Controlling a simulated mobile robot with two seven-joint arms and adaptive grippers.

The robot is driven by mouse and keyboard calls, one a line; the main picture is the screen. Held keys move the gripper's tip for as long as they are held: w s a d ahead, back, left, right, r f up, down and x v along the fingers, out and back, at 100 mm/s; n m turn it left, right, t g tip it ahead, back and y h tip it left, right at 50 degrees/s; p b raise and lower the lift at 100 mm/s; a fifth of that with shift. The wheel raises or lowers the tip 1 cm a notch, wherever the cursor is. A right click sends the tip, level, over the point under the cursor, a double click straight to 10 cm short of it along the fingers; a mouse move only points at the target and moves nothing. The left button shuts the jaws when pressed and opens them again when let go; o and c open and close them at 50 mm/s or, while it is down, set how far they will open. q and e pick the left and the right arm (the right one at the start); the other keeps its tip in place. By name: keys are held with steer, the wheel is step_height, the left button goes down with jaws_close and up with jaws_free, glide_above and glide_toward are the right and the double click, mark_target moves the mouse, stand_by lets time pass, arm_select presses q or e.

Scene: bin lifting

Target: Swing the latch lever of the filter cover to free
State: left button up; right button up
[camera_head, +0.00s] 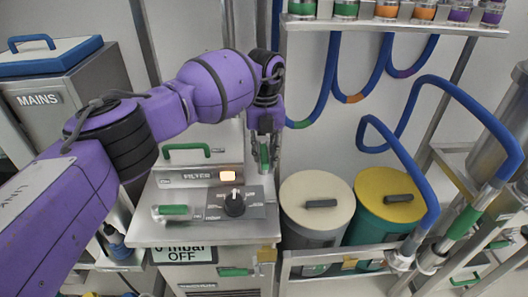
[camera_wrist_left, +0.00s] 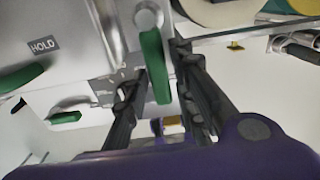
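The filter cover (camera_head: 183,174), marked FILTER, is on the metal cabinet, with a green grip along its top. A green lever (camera_wrist_left: 155,66) with a round metal pivot shows in the left wrist view, and its green part (camera_head: 264,154) shows in the head view at the cover's right side. My left gripper (camera_head: 264,165) reaches down there. In the left wrist view the fingers (camera_wrist_left: 160,85) are apart on either side of the lever, with a gap on the left; contact on the right is unclear. My right gripper is in neither view.
A control panel with a black knob (camera_head: 234,204) and a green handle (camera_head: 173,210) lie in front of the cover. Cream-lidded (camera_head: 316,190) and yellow-lidded (camera_head: 388,184) bins stand to the right. Blue hoses (camera_head: 330,80) hang behind. A MAINS box (camera_head: 62,95) stands left.

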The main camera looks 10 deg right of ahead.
arm_select(q)
steer(key=shift+o, duration=0.6)
steer(key=shift+r, duration=0.2)
step_height(320, 180, up, 12)
steer(key=shift+f, duration=0.2)
steer(key=shift+f, duration=0.1)
